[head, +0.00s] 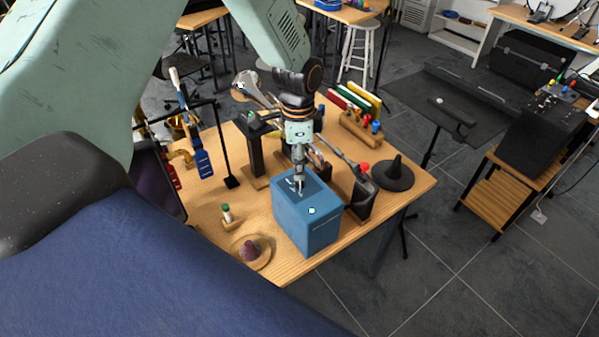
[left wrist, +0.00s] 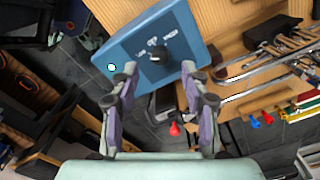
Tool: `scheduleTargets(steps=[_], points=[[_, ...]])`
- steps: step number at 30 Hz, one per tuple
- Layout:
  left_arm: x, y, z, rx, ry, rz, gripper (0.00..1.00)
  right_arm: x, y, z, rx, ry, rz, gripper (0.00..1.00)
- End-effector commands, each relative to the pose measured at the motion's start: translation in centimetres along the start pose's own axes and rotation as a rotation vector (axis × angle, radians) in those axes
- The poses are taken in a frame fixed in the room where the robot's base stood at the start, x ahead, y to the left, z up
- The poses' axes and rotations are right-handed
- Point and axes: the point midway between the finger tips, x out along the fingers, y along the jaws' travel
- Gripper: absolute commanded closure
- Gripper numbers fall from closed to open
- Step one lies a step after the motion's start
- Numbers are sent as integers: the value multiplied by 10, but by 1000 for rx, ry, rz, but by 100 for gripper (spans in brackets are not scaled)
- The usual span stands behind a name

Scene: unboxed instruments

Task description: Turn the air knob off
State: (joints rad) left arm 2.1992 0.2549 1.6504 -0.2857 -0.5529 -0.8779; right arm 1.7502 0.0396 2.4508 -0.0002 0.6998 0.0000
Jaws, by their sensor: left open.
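A blue box (head: 306,222) stands on the wooden table near its front edge. In the left wrist view the blue box (left wrist: 183,24) shows its top panel, with a small dark knob (left wrist: 158,54) and white markings around it. My left gripper (head: 300,182) is over the top of the box, pointing down. In the left wrist view the left gripper (left wrist: 158,76) is open, with its fingers apart on either side of the knob's line. I cannot tell whether it touches the knob. In the head view the gripper hides the knob. My right gripper is not in view.
The wooden table (head: 407,195) holds a black cone-shaped mute (head: 394,174) right of the box, a round wooden dish (head: 263,243) in front left and a small green-capped bottle (head: 227,213). Stands and instruments crowd behind. A rack (head: 360,128) holds coloured items.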

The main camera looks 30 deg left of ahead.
Motion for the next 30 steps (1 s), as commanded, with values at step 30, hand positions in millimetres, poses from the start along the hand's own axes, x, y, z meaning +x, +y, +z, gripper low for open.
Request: scheduleTargets(steps=[30], points=[[49, -4, -1, 1, 0, -1, 81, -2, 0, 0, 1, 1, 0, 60]])
